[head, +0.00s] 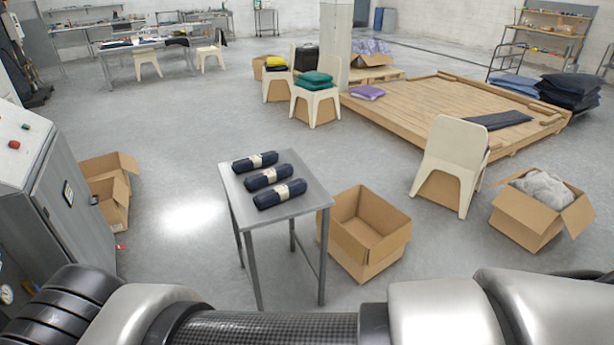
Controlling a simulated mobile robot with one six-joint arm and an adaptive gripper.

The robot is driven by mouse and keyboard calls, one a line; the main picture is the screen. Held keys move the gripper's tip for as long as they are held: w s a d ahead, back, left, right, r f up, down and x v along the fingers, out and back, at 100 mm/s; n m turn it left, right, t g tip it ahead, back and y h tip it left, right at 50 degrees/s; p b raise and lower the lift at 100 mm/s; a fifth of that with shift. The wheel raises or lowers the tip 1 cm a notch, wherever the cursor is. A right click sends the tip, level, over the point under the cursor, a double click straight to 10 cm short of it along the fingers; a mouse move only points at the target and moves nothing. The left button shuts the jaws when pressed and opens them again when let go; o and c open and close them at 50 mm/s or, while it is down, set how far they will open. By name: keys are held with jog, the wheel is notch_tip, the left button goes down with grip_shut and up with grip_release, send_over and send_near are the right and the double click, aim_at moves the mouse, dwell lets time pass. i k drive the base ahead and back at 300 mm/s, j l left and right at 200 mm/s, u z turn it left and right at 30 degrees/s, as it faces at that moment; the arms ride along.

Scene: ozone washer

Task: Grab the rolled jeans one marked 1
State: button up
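Three dark navy rolled jeans lie side by side on a small grey metal table (236,208) in the head view. The far roll (243,165), the middle roll (257,181) and the near roll (267,200) each have a pale paper band around the middle. The markings on the bands are too small to read, so I cannot tell which roll is marked 1. The rolls are apart from one another. My arm crosses the bottom of the view, in front of the table. My gripper is not in view.
An open empty cardboard box (375,262) stands right of the table. A cream chair (452,150) and a box with grey cloth (528,236) are further right. A grey machine cabinet (75,225) and open boxes (107,172) are left. Floor left of the table is clear.

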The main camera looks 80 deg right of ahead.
aim_at(269, 177)
jog(key=z, duration=2.3)
jog(key=i+l+u, duration=1.05)
jog(key=i+l, duration=0.3)
jog(key=l, duration=0.15)
jog(key=i+l, duration=0.2)
jog(key=l, duration=0.15)
jog(key=i+l, duration=0.15)
jog(key=l, duration=0.15)
